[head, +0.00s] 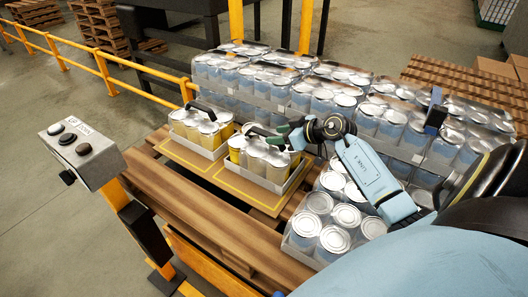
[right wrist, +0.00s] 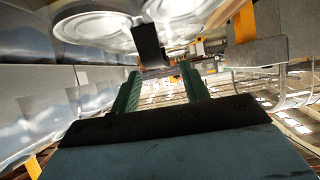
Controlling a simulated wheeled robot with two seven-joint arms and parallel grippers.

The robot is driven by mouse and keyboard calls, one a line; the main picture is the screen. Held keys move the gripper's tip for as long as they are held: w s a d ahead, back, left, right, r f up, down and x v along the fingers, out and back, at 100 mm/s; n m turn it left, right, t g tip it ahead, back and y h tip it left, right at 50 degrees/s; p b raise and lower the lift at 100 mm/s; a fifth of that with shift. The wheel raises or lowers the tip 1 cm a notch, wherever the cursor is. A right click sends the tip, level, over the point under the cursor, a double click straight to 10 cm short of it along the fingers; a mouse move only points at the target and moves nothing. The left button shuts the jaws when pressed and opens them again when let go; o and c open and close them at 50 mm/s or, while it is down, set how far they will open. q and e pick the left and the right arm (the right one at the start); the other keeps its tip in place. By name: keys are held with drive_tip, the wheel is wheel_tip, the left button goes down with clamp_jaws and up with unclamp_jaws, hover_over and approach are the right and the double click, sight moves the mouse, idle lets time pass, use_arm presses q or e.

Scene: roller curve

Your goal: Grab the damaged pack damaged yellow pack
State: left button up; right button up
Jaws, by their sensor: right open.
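Two small packs of yellow-and-silver cans in grey trays with black handles stand on a yellow-lined brown board: a far-left pack (head: 200,130) and a nearer pack (head: 262,162). I cannot tell from here which is damaged. My right gripper (head: 287,133) is open, with green fingers, just above and right of the nearer pack, close to its black handle. In the right wrist view, the open fingers (right wrist: 160,82) point towards a dark block (right wrist: 147,45), probably that handle. No contact can be made out. My left gripper is not in view.
Several shrink-wrapped packs of silver cans (head: 330,220) fill the area behind and right of my right gripper, close to the arm. A grey button box (head: 82,152) stands at left. A yellow railing (head: 100,65) runs behind. Bare wooden slats (head: 190,208) lie in front.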

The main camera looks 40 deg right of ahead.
sight(265, 132)
drive_tip(key=shift+w+a+f, duration=0.15)
drive_tip(key=shift+w+f, duration=0.1)
drive_tip(key=shift+w, duration=0.25)
drive_tip(key=b+x, duration=0.1)
drive_tip(key=x, duration=0.4)
drive_tip(key=shift+w+r+b, duration=0.1)
drive_tip(key=shift+r+b, duration=0.1)
drive_tip(key=shift+b, duration=0.1)
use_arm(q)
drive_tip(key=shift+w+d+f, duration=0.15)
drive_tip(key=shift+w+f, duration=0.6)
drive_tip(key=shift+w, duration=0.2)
use_arm(e)
drive_tip(key=shift+c, duration=0.3)
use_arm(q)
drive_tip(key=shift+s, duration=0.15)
use_arm(e)
clamp_jaws()
drive_tip(key=shift+d+r, duration=0.2)
drive_tip(key=shift+r, duration=0.05)
